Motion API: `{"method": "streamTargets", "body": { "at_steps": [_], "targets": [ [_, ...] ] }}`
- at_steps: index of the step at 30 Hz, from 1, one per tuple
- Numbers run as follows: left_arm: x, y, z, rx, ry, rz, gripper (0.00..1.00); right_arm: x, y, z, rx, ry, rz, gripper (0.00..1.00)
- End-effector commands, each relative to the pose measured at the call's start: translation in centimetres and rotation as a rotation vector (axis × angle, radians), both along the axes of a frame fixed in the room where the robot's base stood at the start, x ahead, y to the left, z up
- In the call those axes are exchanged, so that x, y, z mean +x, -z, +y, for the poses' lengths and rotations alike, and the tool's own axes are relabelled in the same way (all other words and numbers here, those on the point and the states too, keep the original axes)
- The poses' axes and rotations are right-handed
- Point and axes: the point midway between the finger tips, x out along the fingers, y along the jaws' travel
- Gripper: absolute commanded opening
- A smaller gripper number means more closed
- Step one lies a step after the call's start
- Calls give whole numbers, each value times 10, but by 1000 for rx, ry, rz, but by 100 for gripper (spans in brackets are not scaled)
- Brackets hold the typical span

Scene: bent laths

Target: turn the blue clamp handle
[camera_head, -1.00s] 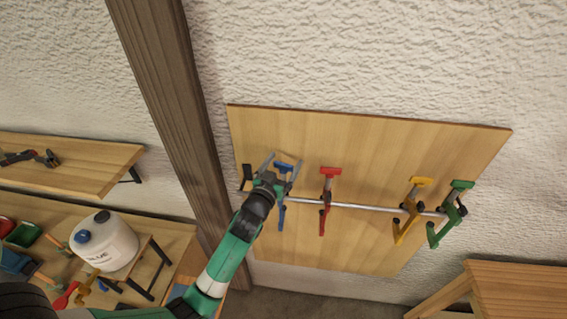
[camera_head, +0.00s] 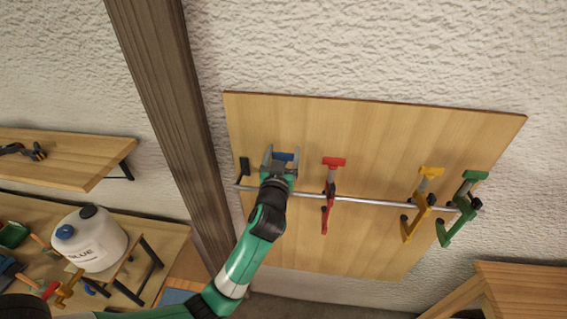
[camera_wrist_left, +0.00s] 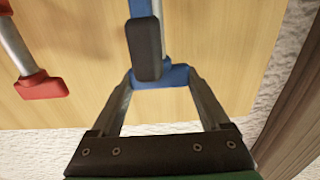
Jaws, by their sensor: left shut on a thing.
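The blue clamp hangs on the metal bar at the left end of the wooden board. Its blue handle (camera_head: 283,157) shows between the fingertips of my left gripper (camera_head: 281,156), which is shut on it. In the left wrist view the blue handle (camera_wrist_left: 162,76) spans between the two fingers, with the blue clamp's bar and a dark pad (camera_wrist_left: 144,48) in front of it. My gripper and wrist hide most of the blue clamp in the head view. My right gripper is not in view.
A red clamp (camera_head: 330,190) hangs just right of my left gripper, with yellow (camera_head: 416,205) and green (camera_head: 463,208) clamps farther right on the metal bar (camera_head: 375,202). A wooden post (camera_head: 165,110) stands left of the board (camera_head: 300,245). A white glue jug (camera_head: 92,240) stands at lower left.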

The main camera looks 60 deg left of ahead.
Motion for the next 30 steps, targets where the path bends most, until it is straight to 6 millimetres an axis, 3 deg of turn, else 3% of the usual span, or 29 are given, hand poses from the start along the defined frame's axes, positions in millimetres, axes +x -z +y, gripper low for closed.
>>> {"method": "streamTargets", "body": {
  "at_steps": [8, 9, 12, 20, 26, 30],
  "targets": [
    [0, 2, 0, -6, -4, 7, 24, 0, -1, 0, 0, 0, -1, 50],
    [0, 2, 0, -6, -4, 7, 85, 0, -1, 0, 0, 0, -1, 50],
    [0, 2, 0, -6, -4, 5, 100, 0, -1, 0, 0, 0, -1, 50],
    [-1, 1, -2, -4, -3, 4, 100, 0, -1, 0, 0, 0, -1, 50],
    [-17, 1, -27, -4, 1, 4, 100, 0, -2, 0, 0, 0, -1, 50],
    [-37, -9, -56, -6, 2, 13, 100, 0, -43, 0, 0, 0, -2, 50]
  ]
}}
